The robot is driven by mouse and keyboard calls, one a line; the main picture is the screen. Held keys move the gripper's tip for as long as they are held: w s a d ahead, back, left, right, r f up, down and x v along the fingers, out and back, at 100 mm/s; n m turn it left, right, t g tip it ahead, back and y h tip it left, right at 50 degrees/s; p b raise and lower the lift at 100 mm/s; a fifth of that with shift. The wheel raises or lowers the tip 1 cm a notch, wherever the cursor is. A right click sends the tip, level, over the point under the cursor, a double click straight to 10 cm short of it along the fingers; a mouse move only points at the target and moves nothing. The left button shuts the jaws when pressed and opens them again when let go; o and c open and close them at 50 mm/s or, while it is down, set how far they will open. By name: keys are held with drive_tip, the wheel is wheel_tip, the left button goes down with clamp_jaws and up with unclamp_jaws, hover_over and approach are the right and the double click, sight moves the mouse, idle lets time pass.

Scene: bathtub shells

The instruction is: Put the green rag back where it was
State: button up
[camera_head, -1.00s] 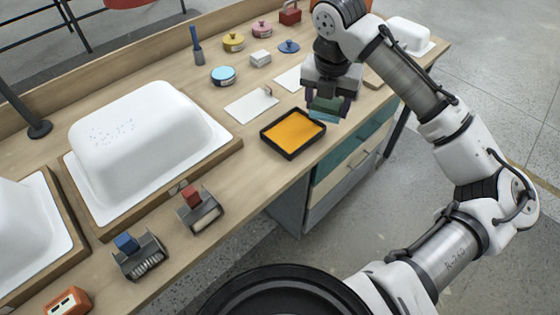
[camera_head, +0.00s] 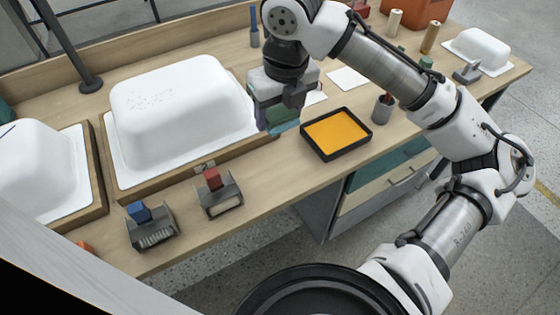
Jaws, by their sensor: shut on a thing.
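The green rag (camera_head: 282,112) is a folded bundle with a paler teal-blue lower edge. My gripper (camera_head: 281,107) is shut on it and holds it over the worktop, between the large white tub shell (camera_head: 180,115) and the black tray (camera_head: 313,145) with an orange-yellow filling. The rag appears to be above the wood, but I cannot tell how high. My gripper hides part of the rag and part of a white sheet (camera_head: 316,97) behind it.
Two block tools, one with a blue top (camera_head: 138,212) and one with a red top (camera_head: 213,179), stand near the front edge. A dark cup (camera_head: 382,110) stands right of the tray. Another white shell (camera_head: 482,46) is at far right. Bare wood lies before the tray.

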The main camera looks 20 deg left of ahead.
sight(285, 129)
wheel_tip(285, 129, down, 15)
drive_tip(key=shift+f, duration=0.1)
idle(0.3)
drive_tip(key=shift+f, duration=0.2)
drive_tip(key=o, duration=1)
drive_tip(key=shift+r, duration=0.1)
drive_tip(key=r, duration=0.4)
drive_tip(key=d+r, duration=0.1)
drive_tip(key=r, duration=0.3)
drive_tip(key=s+r, duration=0.1)
drive_tip(key=r, duration=0.3)
drive_tip(key=shift+d+r, duration=0.1)
drive_tip(key=shift+d, duration=0.15)
